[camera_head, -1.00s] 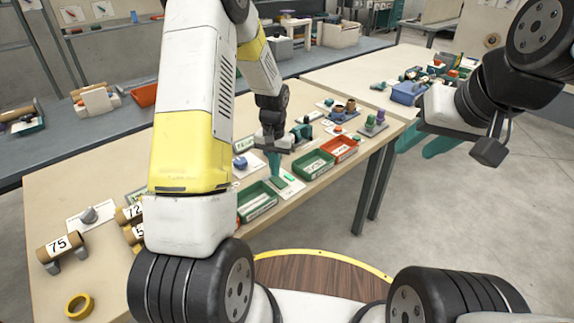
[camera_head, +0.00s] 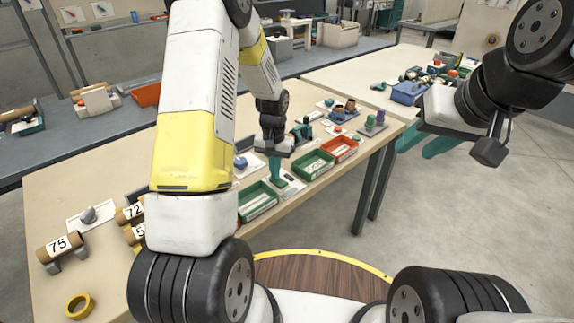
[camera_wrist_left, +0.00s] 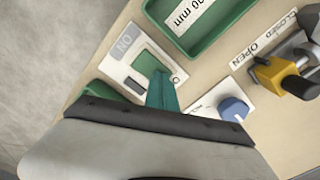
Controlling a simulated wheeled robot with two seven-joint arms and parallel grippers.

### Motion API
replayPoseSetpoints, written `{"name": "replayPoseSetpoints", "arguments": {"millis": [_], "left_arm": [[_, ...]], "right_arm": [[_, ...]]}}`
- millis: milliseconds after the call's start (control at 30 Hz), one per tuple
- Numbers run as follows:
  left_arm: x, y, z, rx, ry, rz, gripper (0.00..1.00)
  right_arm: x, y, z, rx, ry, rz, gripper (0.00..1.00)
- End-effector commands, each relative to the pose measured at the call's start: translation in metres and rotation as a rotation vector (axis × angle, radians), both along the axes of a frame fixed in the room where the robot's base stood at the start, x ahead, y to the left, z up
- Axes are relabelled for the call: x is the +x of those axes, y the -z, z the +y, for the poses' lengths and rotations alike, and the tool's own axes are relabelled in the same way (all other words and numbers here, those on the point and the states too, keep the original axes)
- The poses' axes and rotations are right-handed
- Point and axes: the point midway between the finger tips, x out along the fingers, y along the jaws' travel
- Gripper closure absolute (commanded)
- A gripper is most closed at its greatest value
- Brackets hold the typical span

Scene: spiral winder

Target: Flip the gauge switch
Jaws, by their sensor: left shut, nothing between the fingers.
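The gauge switch is a green rocker on a pale plate (camera_wrist_left: 120,68) in the left wrist view. The plate reads ON at one end, and the other end's label is partly covered. Which way the rocker is set I cannot tell. In the head view the plate (camera_head: 296,187) lies between green bins near the table's front edge. My left gripper (camera_wrist_left: 163,82) is shut and empty, its teal fingertips at the rocker's edge; contact is unclear. It also shows in the head view (camera_head: 275,178). My right gripper (camera_head: 424,146) has its teal fingers apart, beyond the table's right side.
A blue knob (camera_wrist_left: 233,108) and a yellow valve (camera_wrist_left: 277,74) marked OPEN and CLOSED sit close to the left gripper. A green bin (camera_wrist_left: 207,50) borders the switch plate. A red bin (camera_head: 340,150) stands farther along the table. Floor is clear at right.

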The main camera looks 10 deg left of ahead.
Motion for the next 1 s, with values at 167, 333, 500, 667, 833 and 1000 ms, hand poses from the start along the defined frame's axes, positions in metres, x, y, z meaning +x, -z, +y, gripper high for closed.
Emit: {"name": "replayPoseSetpoints", "arguments": {"millis": [167, 333, 500, 667, 833, 1000], "left_arm": [[0.000, -0.010, 0.000, 0.000, 0.000, 0.000, 1.00], [0.000, -0.024, 0.000, 0.000, -0.001, 0.000, 1.00], [0.000, -0.038, 0.000, 0.000, -0.001, -0.001, 1.00], [0.000, -0.051, 0.000, 0.000, 0.000, -0.001, 1.00], [0.000, -0.064, 0.000, 0.000, 0.001, -0.001, 1.00], [0.000, -0.070, 0.000, 0.000, 0.001, 0.000, 1.00]], "right_arm": [[0.000, 0.000, 0.000, 0.000, 0.000, 0.000, 0.64], [0.000, 0.000, 0.000, 0.000, 0.000, 0.000, 0.64], [0.000, 0.000, 0.000, 0.000, 0.000, 0.000, 0.64], [0.000, 0.000, 0.000, 0.000, 0.000, 0.000, 0.64], [0.000, 0.000, 0.000, 0.000, 0.000, 0.000, 0.64], [0.000, 0.000, 0.000, 0.000, 0.000, 0.000, 0.64]]}}
